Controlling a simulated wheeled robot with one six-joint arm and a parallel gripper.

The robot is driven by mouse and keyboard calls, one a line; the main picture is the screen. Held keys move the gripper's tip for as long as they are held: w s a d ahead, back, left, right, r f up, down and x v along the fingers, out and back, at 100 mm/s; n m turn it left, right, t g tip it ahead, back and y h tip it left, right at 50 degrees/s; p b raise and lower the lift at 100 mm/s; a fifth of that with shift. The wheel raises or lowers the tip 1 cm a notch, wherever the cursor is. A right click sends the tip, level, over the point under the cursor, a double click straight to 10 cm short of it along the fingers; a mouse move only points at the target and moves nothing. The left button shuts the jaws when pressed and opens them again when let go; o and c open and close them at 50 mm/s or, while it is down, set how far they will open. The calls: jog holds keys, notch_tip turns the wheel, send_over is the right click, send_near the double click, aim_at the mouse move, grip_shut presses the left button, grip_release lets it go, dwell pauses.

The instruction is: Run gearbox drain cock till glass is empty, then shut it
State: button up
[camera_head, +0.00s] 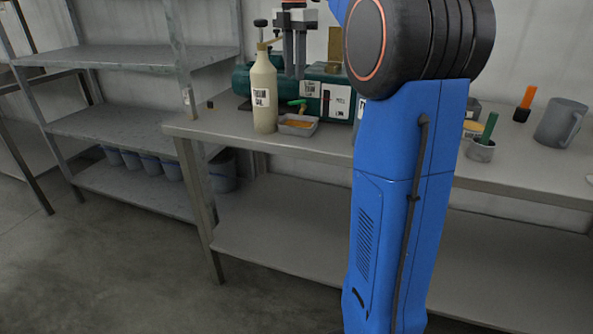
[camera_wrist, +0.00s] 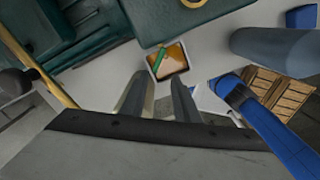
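The dark green gearbox (camera_head: 240,80) stands on the bench with white labels on its front. A narrow dark strip (camera_head: 326,103) between the labels may be the glass; its level is too small to read. The drain cock's green lever (camera_head: 298,103) sits low on the front, lying roughly level. It also shows in the wrist view (camera_wrist: 160,58), over a small grey tray (camera_head: 284,130) with orange-brown liquid in it. I cannot tell whether the cock is open. My gripper (camera_head: 295,76) is above the lever, apart from it. Its fingers (camera_wrist: 159,85) are open and empty.
A tall beige bottle (camera_head: 264,95) stands just left of the tray. On the right of the bench are a grey cup (camera_head: 481,151) with a green-handled tool, an orange-handled tool (camera_head: 526,100) and a grey jug (camera_head: 560,122). My arm hides the bench's middle.

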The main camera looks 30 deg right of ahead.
notch_tip(320, 180, up, 9)
jog(key=s+a+f+m+t, duration=0.1)
jog(key=s+a+f+m, duration=0.6)
jog(key=s+f, duration=0.4)
jog(key=s+a+f+m+t, duration=0.2)
jog(key=s+a+f+m, duration=0.5)
jog(key=s+f, duration=0.5)
jog(key=shift+s+f+t, duration=0.2)
jog(key=shift+f+t, duration=0.1)
jog(key=shift+f, duration=0.65)
dwell(0.3)
jog(key=shift+a, duration=0.1)
jog(key=w+d+r+n+g, duration=0.2)
jog(key=w+d+r+n, duration=0.45)
jog(key=w+r, duration=0.6)
jog(key=w+d+r+n+g, duration=0.2)
jog(key=w+d+r+n, duration=0.3)
jog(key=w+d+r, duration=0.55)
jog(key=a+f, duration=0.1)
jog(key=f, duration=0.4)
jog(key=a+f, duration=0.1)
jog(key=f, duration=0.3)
jog(key=w+f, duration=0.1)
jog(key=f, duration=0.4)
jog(key=shift+a+f, duration=0.3)
jog(key=shift+a, duration=0.1)
jog(key=shift+c, duration=0.7)
grip_shut()
